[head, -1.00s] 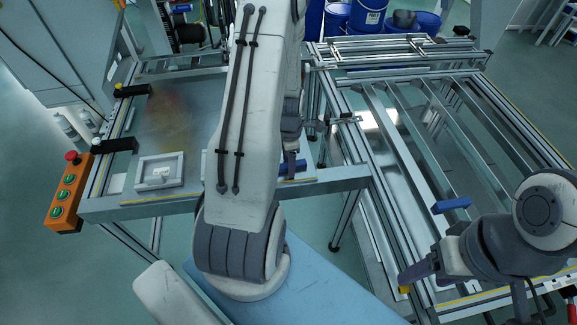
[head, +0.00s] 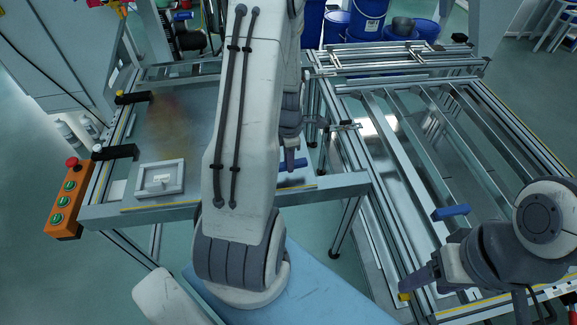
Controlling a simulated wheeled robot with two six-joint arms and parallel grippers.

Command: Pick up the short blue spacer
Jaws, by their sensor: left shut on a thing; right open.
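My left gripper (head: 291,150) points down over the right part of the left bench and is shut on a blue spacer (head: 293,164). Part of the spacer is hidden behind the fingers and my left arm, and I cannot tell whether it touches the bench top. Another blue piece (head: 450,212) lies on the rails of the right frame. My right gripper (head: 416,277) is open and empty near the front left corner of that frame, below this piece.
The left bench (head: 180,115) carries a small light frame (head: 160,178) and black clamps (head: 115,152). An orange button box (head: 68,203) is at its left corner. The right rail frame (head: 415,150) has open gaps. Blue drums (head: 368,18) stand behind.

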